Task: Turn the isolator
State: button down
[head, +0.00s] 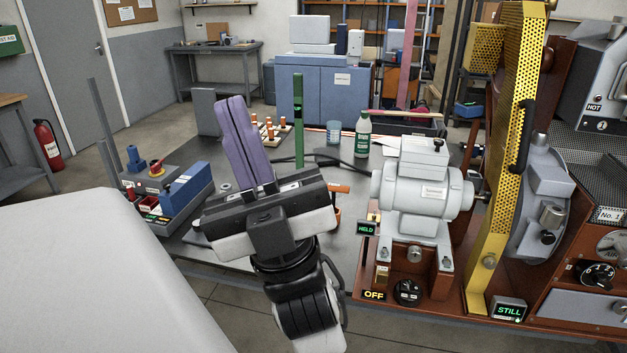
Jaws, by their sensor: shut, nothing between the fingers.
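My gripper (231,102) has purple fingers that are shut with nothing between them. It is over the grey workbench, left of the motor, pointing away from me. A black round rotary knob (408,292) on the front of the reddish-brown base, beside a lit "OFF" sign (374,295), looks like the isolator. The gripper is well apart from it, up and to the left. The direction of the knob's pointer is too small to read.
A grey motor (425,190) stands behind the knob, with a "HELD" sign (367,229) to its left. A yellow mesh guard (508,160) rises on the right, above a "STILL" sign (509,310). A numbered dial (598,274) is farther right. Bottles and blocks stand on the bench.

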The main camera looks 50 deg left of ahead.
aim_at(155, 167)
jog(key=u, duration=2.35)
jog(key=i+j+z, duration=0.1)
jog(key=i+j, duration=0.25)
jog(key=i+j+z, duration=0.15)
jog(key=i+j, duration=0.2)
jog(key=i+j+z, duration=0.1)
jog(key=i+j, duration=0.25)
jog(key=i+j+z, duration=0.15)
jog(key=i+j, duration=0.2)
jog(key=j, duration=0.2)
jog(key=i+j+z, duration=0.1)
jog(key=i+j, duration=0.2)
jog(key=j, duration=0.15)
